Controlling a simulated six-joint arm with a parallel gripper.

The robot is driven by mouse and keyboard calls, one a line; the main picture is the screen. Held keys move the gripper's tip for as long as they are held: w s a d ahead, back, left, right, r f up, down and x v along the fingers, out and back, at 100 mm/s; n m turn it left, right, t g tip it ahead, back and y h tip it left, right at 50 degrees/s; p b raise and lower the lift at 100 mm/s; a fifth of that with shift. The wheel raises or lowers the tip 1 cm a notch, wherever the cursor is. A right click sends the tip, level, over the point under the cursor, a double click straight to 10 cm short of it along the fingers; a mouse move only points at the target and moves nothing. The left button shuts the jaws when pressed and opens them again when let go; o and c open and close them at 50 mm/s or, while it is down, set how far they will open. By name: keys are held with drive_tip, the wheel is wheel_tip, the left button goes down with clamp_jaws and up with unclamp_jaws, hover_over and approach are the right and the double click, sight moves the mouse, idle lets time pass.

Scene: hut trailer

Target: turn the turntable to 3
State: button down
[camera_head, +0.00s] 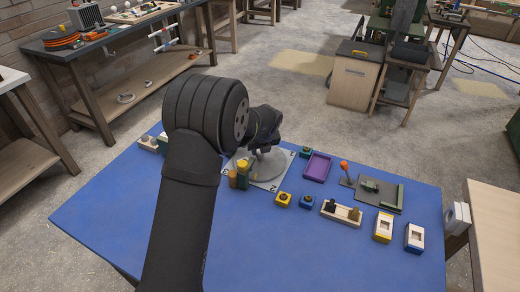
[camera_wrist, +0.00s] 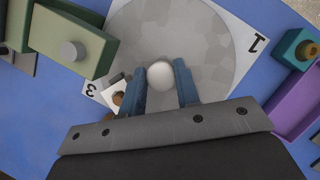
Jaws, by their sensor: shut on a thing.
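The turntable is a round, mottled grey disc (camera_wrist: 165,30) on a white square plate (camera_wrist: 252,32). In the wrist view the mark 1 is at the plate's upper right and the mark 3 at its left corner. A round white knob (camera_wrist: 160,75) stands on the disc. My gripper (camera_wrist: 160,84) has its two blue fingers on either side of the knob, shut on it. In the camera_head view the disc (camera_head: 268,164) is partly hidden by my arm, and the knob cannot be made out there. A mark 2 shows at the plate's front corner.
A green box with a grey knob (camera_wrist: 72,50) stands left of the disc. A small white-and-brown piece (camera_wrist: 117,98) is close to the left finger. A purple tray (camera_head: 316,166) lies right of the plate. Several small blocks line the blue table (camera_head: 250,235); its front is clear.

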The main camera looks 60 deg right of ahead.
drive_tip(key=shift+m+g+h, duration=0.3)
drive_tip(key=shift+m+g, duration=0.3)
drive_tip(key=shift+m, duration=1.7)
drive_tip(key=c, duration=1.1)
unclamp_jaws()
drive_tip(key=v, duration=1.7)
drive_tip(key=shift+w+a+r, duration=0.2)
drive_tip(key=shift+a, duration=0.1)
